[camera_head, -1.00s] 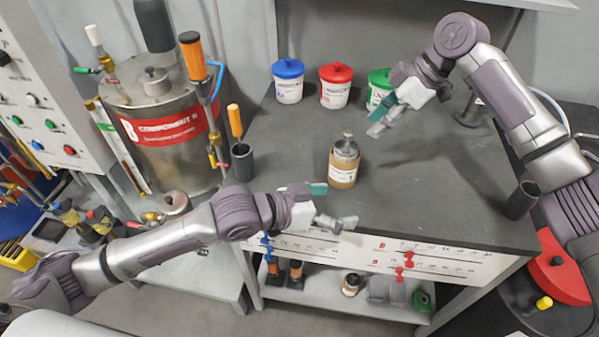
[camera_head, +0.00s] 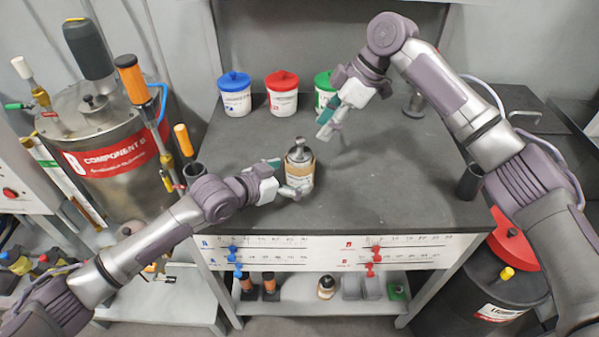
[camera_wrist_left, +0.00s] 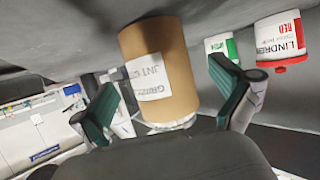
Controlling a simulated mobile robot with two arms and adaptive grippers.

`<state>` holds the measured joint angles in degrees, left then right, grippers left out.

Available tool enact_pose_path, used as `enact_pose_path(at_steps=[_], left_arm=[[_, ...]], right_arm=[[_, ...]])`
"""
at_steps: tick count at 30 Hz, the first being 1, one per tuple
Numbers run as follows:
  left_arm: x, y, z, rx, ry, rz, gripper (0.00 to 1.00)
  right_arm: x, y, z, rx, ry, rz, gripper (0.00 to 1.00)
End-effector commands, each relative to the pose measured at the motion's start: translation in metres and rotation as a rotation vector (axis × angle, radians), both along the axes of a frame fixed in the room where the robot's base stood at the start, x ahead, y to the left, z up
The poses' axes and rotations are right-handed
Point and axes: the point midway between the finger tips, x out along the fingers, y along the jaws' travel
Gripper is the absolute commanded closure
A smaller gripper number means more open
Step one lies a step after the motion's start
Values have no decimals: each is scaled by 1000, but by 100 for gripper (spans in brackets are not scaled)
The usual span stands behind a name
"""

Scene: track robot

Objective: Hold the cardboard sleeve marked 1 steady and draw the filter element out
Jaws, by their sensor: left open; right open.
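The brown cardboard sleeve (camera_head: 303,180) with a white label stands upright on the dark worktop. A grey metallic filter element (camera_head: 299,151) with a small knob shows at its top. In the left wrist view the sleeve (camera_wrist_left: 172,60) appears upside down between the fingers; no number 1 is readable. My left gripper (camera_head: 284,178) is open at the sleeve's left side, with gaps beside its fingers (camera_wrist_left: 165,92) in the wrist view. My right gripper (camera_head: 327,124) is open and empty, above the worktop behind and to the right of the sleeve, near the green-lidded tub.
Blue (camera_head: 235,98), red (camera_head: 282,97) and green-lidded (camera_head: 325,92) white tubs stand along the back. A dark cup (camera_head: 468,182) stands at the right edge. A steel tank (camera_head: 110,150) is at the left. The worktop (camera_head: 400,190) right of the sleeve is clear.

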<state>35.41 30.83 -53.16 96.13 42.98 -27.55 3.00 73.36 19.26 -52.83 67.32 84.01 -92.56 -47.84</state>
Motion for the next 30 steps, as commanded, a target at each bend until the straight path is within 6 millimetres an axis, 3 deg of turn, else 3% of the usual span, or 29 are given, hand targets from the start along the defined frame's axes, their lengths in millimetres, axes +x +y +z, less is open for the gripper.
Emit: enact_pose_path(at_steps=[7,18,30], left_arm=[[18,-20,-11,1,1,0,0],[21,-23,-13,1,1,0,0],[21,-23,-13,0,1,0,63]], right_arm=[[0,0,0,0,0,0,58],[0,0,0,0,0,0,58],[0,0,0,0,0,0,58]])
